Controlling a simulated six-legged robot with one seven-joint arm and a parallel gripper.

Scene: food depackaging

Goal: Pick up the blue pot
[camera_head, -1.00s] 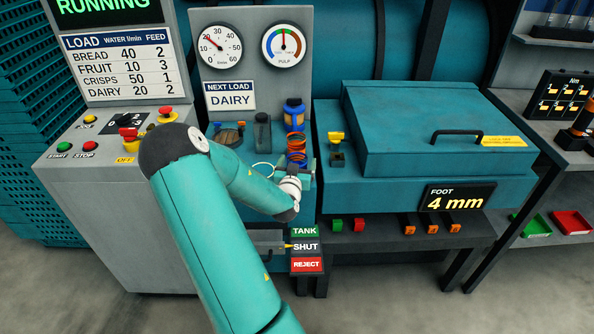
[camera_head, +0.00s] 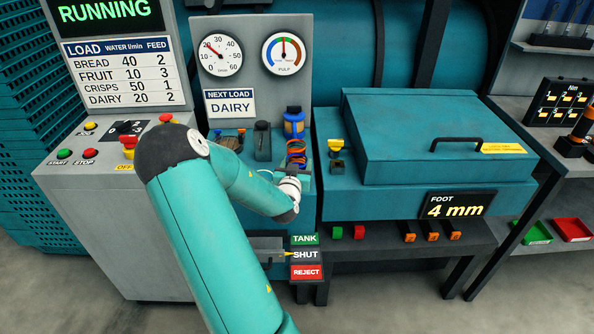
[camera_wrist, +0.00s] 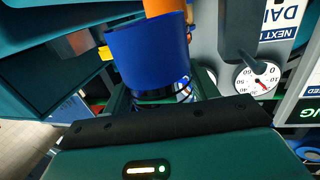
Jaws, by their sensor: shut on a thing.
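In the wrist view the blue pot (camera_wrist: 150,58) is large and close, at my gripper (camera_wrist: 163,96). A smooth orange piece (camera_wrist: 165,7) meets its far end. My gripper is shut on the blue pot; the exact contact is partly hidden by the dark palm edge.
The teal lidded box (camera_head: 430,140) and a yellow-topped fitting (camera_head: 336,150) are close on the right. The TANK/SHUT/REJECT sign (camera_head: 305,255) is below.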

